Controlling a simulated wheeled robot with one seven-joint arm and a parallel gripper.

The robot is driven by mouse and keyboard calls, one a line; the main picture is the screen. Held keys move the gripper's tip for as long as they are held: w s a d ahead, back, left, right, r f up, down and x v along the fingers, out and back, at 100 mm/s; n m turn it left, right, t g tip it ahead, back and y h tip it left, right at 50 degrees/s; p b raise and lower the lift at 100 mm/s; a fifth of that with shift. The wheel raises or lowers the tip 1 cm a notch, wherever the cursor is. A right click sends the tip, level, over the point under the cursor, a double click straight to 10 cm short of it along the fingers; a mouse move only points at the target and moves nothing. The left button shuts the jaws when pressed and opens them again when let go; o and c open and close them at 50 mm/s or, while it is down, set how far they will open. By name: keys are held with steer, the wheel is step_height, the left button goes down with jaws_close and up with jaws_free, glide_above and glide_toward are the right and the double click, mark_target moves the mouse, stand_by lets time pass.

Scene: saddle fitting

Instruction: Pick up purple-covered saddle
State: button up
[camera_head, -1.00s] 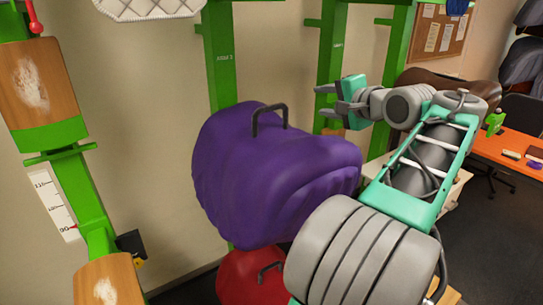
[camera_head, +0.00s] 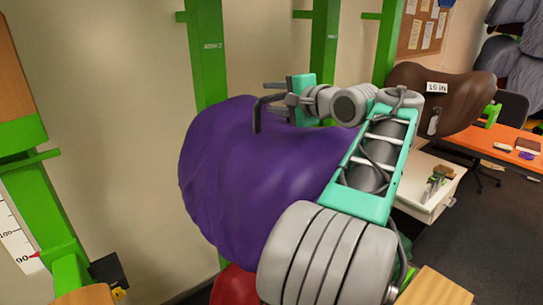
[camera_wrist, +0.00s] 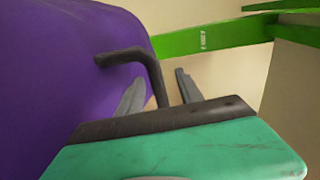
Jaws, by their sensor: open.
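The purple-covered saddle (camera_head: 225,175) hangs in front of a green upright, with a dark bent handle (camera_head: 257,112) on its top. My gripper (camera_head: 285,100) is at the handle, its fingers pointing left toward it. In the wrist view the purple cover (camera_wrist: 60,80) fills the left side, and the dark handle (camera_wrist: 135,53) curves down toward my gripper (camera_wrist: 158,88). The two grey fingers are apart, with the handle's lower end between or just in front of them. I cannot tell whether they touch it. My arm hides the saddle's right part.
A red-covered item (camera_head: 233,285) sits below the purple saddle, mostly hidden. Green uprights (camera_head: 209,55) stand along the wall. A brown saddle (camera_head: 440,95) with a label is at the right, near an orange table (camera_head: 475,140) and an open white drawer (camera_head: 425,195).

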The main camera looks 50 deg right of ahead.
steer(key=x, duration=0.4)
steer(key=shift+w+d+f, duration=0.15)
steer(key=shift+w+f, duration=0.05)
steer(key=shift+f, duration=0.05)
steer(key=shift+s, duration=0.1)
jaws_close()
stand_by(0.9)
steer(key=shift+r+p, duration=0.25)
steer(key=shift+p, duration=0.05)
